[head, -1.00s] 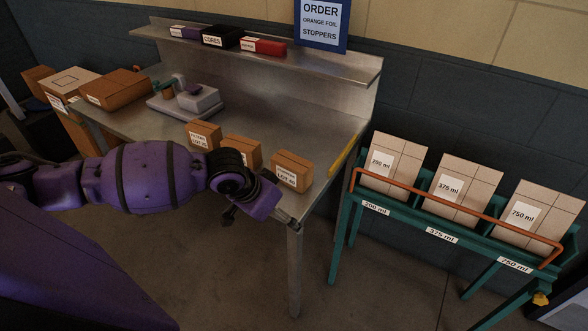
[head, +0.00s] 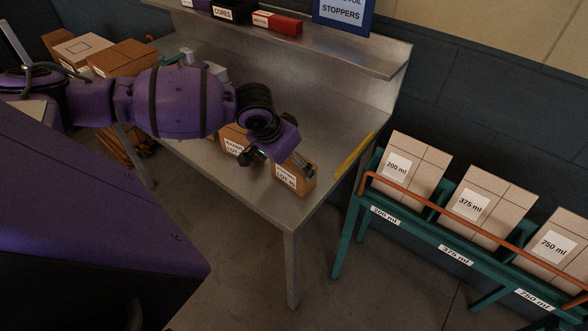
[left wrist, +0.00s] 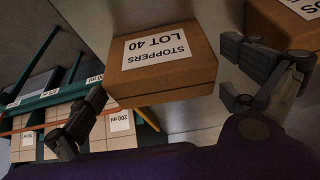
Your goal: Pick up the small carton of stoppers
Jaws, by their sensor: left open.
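The small carton of stoppers (head: 294,181) is a brown box with a white label, upright near the front right corner of the steel bench. In the left wrist view the carton (left wrist: 165,75) shows its label "STOPPERS LOT 40", upside down. My left gripper (head: 276,160) is open just above and behind it in the head view, partly hiding it. In the left wrist view the fingers of my left gripper (left wrist: 164,84) stand to either side of the carton; I cannot tell whether they touch it. My right gripper is not in view.
Another brown carton (head: 233,140) stands left of it on the bench (head: 240,184). A yellow strip (head: 353,155) lies along the bench's right edge. A green rack (head: 430,222) with labelled boxes stands to the right. A shelf above holds a red box (head: 277,22).

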